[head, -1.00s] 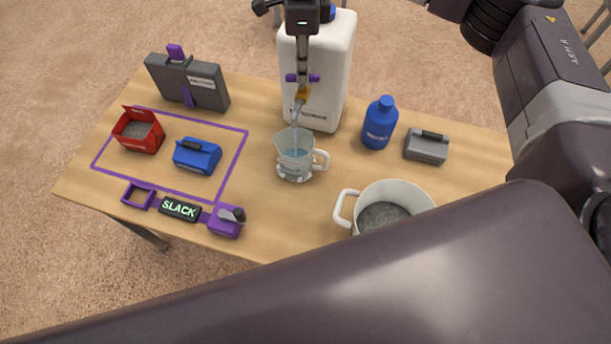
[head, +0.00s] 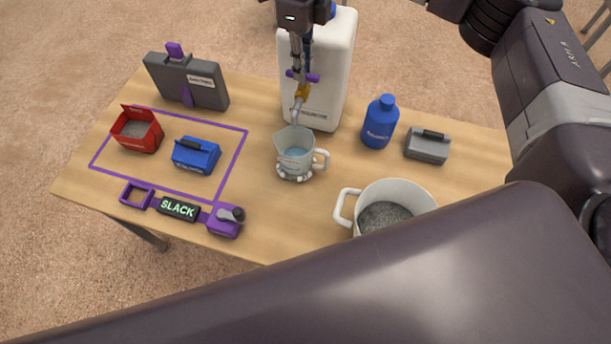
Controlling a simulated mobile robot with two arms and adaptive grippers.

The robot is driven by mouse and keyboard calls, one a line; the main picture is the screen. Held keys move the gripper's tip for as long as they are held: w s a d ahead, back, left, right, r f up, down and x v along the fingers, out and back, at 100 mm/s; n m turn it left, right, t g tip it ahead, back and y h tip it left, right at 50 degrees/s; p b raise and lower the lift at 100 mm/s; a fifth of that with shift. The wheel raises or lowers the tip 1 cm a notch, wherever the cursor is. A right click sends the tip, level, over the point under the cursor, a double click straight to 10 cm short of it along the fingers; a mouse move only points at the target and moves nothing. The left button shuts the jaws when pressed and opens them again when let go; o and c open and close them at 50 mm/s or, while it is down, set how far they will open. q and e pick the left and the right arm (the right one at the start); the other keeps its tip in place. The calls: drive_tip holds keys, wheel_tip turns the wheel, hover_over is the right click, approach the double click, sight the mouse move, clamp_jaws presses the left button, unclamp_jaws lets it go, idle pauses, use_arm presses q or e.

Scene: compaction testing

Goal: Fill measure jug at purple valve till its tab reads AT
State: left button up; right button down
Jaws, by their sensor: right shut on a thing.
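The clear measure jug (head: 294,153), with a white handle, stands upright on the table below the spout of the white container (head: 335,65). Pale blue water shows in it; any tab lettering on the jug is too small to read. The purple valve (head: 314,77) sits above the yellow-brown tap on the container. My right gripper (head: 301,70) comes down from the top and is shut on the purple valve, partly hiding it. A dark display (head: 178,209) at the table's front left reads SLACK. My left gripper is not in view.
A blue bottle (head: 380,122), a grey block (head: 428,146) and a white pot of grey grains (head: 347,206) stand to the right. A red box (head: 137,130) and a blue block (head: 196,155) lie inside a purple outline. A grey case (head: 187,82) stands behind them.

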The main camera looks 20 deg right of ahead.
drive_tip(key=c, duration=1.9)
unclamp_jaws()
drive_tip(key=shift+r+p, duration=1.75)
drive_tip(key=shift+r, duration=1.3)
drive_tip(key=shift+r, duration=0.1)
wheel_tip(320, 180, up, 12)
drive_tip(key=shift+f, duration=0.15)
